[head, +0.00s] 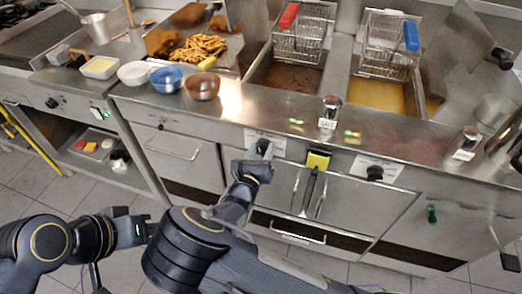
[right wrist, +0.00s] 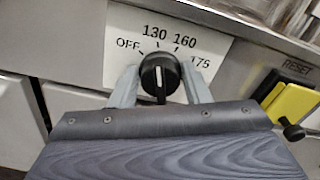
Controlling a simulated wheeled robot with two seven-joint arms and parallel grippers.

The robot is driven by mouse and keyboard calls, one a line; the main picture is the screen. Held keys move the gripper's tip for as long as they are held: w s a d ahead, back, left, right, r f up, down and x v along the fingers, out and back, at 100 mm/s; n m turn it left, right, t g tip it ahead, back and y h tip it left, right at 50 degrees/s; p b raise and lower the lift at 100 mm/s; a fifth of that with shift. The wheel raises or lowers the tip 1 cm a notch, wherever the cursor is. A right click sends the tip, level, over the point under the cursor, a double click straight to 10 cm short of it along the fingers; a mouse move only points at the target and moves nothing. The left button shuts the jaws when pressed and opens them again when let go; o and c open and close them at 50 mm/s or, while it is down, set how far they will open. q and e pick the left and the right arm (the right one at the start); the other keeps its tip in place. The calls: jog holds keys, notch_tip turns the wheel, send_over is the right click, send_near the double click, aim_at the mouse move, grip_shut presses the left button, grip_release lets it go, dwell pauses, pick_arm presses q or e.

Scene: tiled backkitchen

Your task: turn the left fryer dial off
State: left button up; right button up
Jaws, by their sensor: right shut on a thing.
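The left fryer dial (right wrist: 160,76) is a round black knob with a white pointer line on a white label (right wrist: 116,68) marked OFF, 130, 160 and 175. The pointer stands near upright, close to the 130 mark. My right gripper (right wrist: 161,88) has a finger on each side of the dial and is shut on it. In the head view my right gripper (head: 258,163) reaches up to the front panel and mostly hides the dial. My left gripper (head: 146,232) is low at the left, away from the fryer; its jaws are unclear.
A yellow reset switch cover (head: 318,160) sits right of the dial, and the right fryer dial (head: 374,173) is beyond it. Two fryer baskets, red-handled (head: 300,40) and blue-handled (head: 390,45), sit above. Bowls (head: 167,79) and a salt shaker (head: 329,108) stand near the counter's front edge.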

jog(key=n+p, duration=0.2)
jog(key=n, duration=0.1)
jog(key=shift+r, duration=0.1)
jog(key=shift+a+f+n+p, duration=0.1)
jog(key=shift+f+n+p, duration=0.1)
jog(key=shift+n+p, duration=1.65)
jog(key=shift+n+b, duration=0.6)
jog(key=shift+n, duration=0.15)
jog(key=o, duration=0.9)
jog(key=shift+o, duration=0.2)
jog(key=b+v, duration=0.1)
jog(key=v, duration=0.7)
jog(key=shift+w, duration=0.1)
